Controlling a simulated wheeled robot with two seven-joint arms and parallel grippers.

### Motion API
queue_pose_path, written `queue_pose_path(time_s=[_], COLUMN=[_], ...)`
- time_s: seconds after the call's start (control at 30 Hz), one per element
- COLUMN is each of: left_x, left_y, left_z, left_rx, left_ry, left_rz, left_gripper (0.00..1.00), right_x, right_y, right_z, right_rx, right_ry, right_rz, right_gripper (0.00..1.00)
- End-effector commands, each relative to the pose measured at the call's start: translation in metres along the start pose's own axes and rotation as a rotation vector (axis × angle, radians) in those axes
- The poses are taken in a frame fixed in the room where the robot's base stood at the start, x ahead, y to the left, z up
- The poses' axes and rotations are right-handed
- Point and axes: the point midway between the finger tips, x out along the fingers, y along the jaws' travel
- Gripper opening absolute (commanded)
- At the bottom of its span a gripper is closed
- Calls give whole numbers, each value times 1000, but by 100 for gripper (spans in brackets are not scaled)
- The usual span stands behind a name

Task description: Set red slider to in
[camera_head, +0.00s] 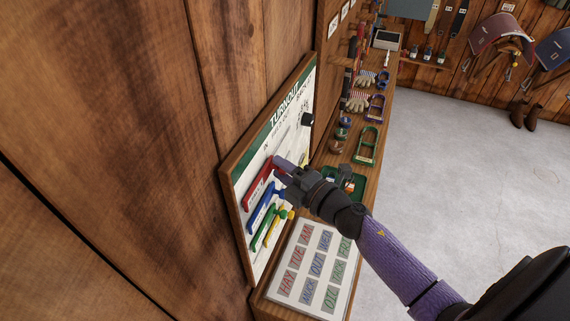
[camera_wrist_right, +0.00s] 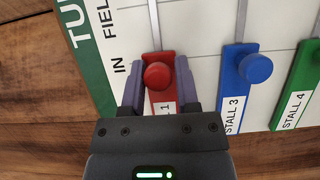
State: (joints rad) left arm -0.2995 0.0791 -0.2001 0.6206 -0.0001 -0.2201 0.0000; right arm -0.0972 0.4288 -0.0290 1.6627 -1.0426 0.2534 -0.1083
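The red slider (camera_head: 258,184) sits on the white-faced board, the end of the sliders' row nearest the green title strip. In the right wrist view, its plate and round knob (camera_wrist_right: 157,75) lie between the fingers of my right gripper (camera_wrist_right: 159,85). The knob shows beside the printed word "IN", with "FIELD" further up. A slot runs up from the slider. The fingers are apart, one on each side, with small gaps beside the knob; contact with the plate edges is unclear. In the head view, my right gripper (camera_head: 284,172) reaches the board and partly hides it. My left gripper is not seen.
The blue slider (camera_wrist_right: 232,90) is just right of the red one, then the green slider (camera_wrist_right: 300,87); a yellow one shows in the head view (camera_head: 277,228). A letter-tile board (camera_head: 314,262) lies on the bench below. Gloves and tack (camera_head: 357,101) line the bench further back.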

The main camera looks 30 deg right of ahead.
Motion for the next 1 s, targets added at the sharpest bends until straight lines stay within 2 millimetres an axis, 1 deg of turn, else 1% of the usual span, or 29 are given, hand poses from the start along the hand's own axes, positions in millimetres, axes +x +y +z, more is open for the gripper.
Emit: queue_pose_path(time_s=[0.03,0.07,0.1,0.13,0.37,0.47,0.57,0.7,0.8,0.9,1.0], left_x=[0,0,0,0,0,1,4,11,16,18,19], left_y=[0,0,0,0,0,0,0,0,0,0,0], left_z=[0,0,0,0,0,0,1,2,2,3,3], left_rx=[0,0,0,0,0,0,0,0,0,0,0], left_ry=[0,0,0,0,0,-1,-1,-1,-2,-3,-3], left_rz=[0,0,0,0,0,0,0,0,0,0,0], left_gripper=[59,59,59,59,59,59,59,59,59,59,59], right_x=[0,0,0,0,0,-5,-22,-55,-75,-90,-97], right_y=[-1,-1,-1,-1,0,-1,-2,-4,-4,-3,-2], right_z=[-1,0,0,0,0,1,0,0,0,0,0], right_rx=[1,1,1,1,0,0,1,-1,1,2,2], right_ry=[1,1,1,0,-1,-2,-1,-1,-1,-1,-1], right_rz=[-2,-2,-1,-1,0,-1,-3,-4,-4,-3,-1], right_gripper=[51,57,66,70,70,70,70,70,70,70,70])
